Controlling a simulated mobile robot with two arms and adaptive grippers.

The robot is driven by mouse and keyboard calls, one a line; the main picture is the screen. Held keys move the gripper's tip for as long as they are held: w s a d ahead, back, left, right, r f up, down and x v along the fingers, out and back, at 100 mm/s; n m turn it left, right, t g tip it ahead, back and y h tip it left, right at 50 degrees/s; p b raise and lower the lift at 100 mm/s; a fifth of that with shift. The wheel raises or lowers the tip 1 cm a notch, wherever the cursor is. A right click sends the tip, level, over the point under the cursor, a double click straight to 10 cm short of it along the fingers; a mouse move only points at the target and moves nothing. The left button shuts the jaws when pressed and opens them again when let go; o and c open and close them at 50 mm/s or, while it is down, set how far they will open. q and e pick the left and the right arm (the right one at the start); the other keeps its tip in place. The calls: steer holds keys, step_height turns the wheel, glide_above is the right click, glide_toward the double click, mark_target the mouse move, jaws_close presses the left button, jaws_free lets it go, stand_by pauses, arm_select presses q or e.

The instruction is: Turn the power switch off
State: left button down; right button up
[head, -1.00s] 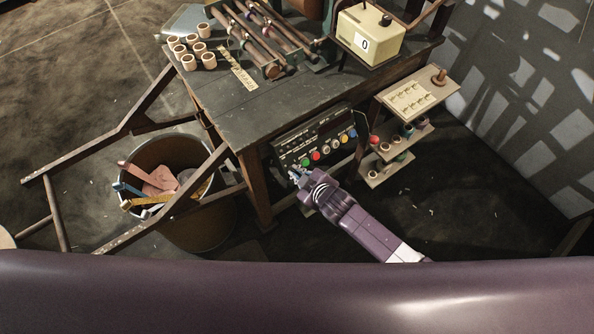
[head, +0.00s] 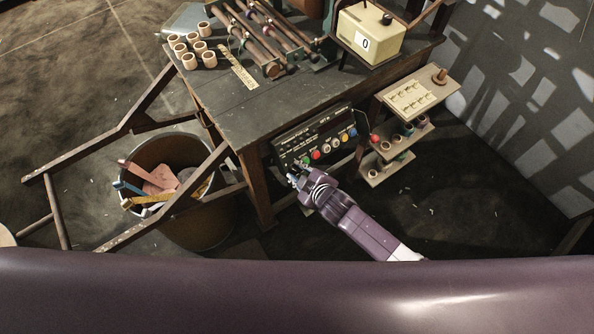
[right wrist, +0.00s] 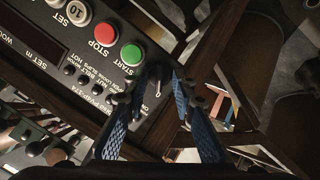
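The dark control panel (head: 318,143) with coloured buttons is under the workbench's front edge. In the right wrist view, the panel (right wrist: 62,75) shows upside down, with a red STOP button (right wrist: 105,34) and a green START button (right wrist: 131,55). The power switch, a small toggle lever (right wrist: 158,84), stands beside the green button near the panel's end. My right gripper (head: 298,173) is at the panel's lower left corner. In its wrist view the gripper (right wrist: 153,86) is open, its blue fingers on either side of the lever; contact cannot be told. My left gripper is not in view.
A bin (head: 190,225) with tools and scraps stands left of the bench leg. Paper tubes (head: 190,48), rods and a counter box (head: 370,38) sit on the bench top (head: 262,108).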

steer(key=shift+r, duration=0.1)
steer(key=v, duration=1.1)
steer(key=shift+s+d+r, duration=0.15)
steer(key=shift+s, duration=0.2)
steer(key=s+d+f+m+g+h, duration=0.1)
steer(key=s+d+f+m, duration=0.1)
steer(key=s+d+f, duration=0.45)
steer(key=s+d+f+m+g+h, duration=0.1)
steer(key=d+f+m+h, duration=0.15)
steer(key=f, duration=0.75)
steer(key=s+d+f+m+g, duration=0.2)
steer(key=s+d+f, duration=0.2)
steer(key=d+f, duration=0.3)
steer(key=s+d+f+m+g, duration=0.1)
steer(key=s+f, duration=0.3)
steer(key=s, duration=0.4)
steer(key=s+d+f+m+g+h, duration=0.1)
steer(key=s+f, duration=0.3)
steer(key=s, duration=0.4)
steer(key=s+d+f+m+g, duration=0.1)
steer(key=s+f+m+g, duration=0.1)
steer(key=s, duration=0.7)
step_height(320, 180, down, 3)
steer(key=shift+d+r+m, duration=0.2)
steer(key=shift+d+m, duration=0.1)
steer(key=shift+m, duration=0.15)
